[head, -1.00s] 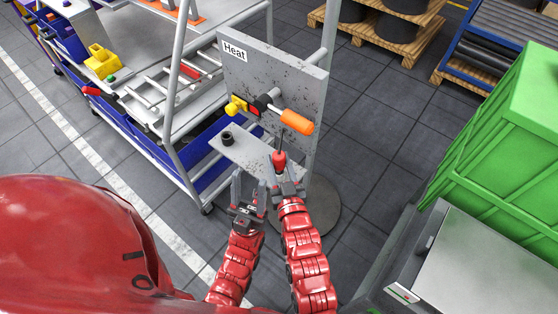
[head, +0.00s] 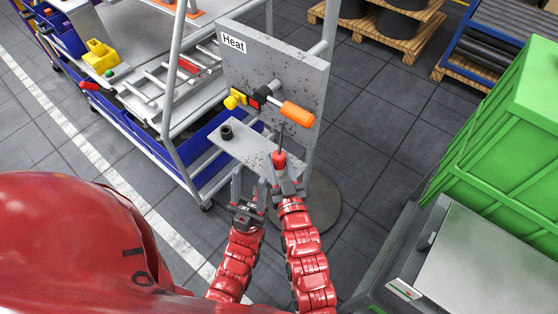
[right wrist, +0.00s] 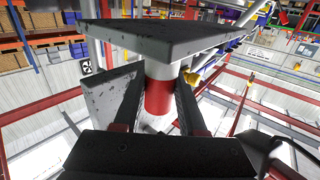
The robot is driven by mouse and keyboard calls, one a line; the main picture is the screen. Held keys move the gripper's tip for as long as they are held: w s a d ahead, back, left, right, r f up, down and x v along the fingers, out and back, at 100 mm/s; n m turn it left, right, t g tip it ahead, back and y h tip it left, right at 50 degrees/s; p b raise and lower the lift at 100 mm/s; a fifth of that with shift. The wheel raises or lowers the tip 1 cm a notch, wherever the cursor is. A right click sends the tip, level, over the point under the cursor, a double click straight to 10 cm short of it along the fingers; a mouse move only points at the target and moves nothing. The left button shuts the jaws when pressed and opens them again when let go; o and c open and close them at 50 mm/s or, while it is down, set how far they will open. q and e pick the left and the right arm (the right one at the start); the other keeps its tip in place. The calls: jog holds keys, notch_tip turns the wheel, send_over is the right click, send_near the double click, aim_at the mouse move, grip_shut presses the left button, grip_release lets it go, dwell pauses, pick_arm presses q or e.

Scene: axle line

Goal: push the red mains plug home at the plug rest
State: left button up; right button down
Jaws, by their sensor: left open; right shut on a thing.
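The red plug (head: 279,159) is at the right end of a grey shelf plate (head: 262,151) below the "Heat" panel. A thin dark stem or cord rises above it. My right gripper (head: 288,182) is shut on the plug. In the right wrist view the plug's red body (right wrist: 159,98) stands upright between the two fingers, with a pale section (right wrist: 160,70) above it reaching a dark plate (right wrist: 165,42). Whether it is seated there is hidden. My left gripper (head: 249,190) is open and empty, just left of the right gripper, in front of the shelf.
The upright grey panel (head: 285,75) carries an orange-handled tool (head: 297,114) and a yellow knob (head: 235,98). A black round fitting (head: 227,132) stands on the shelf's left end. A trolley (head: 180,125) is at left, a green crate (head: 510,140) at right.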

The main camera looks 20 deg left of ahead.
jog(key=shift+f, duration=0.1)
jog(key=shift+c, duration=1.9)
grip_release()
jog(key=v, duration=1.7)
jog(key=shift+s+d+b, duration=0.15)
jog(key=shift+d+b, duration=0.05)
jog(key=shift+b, duration=0.2)
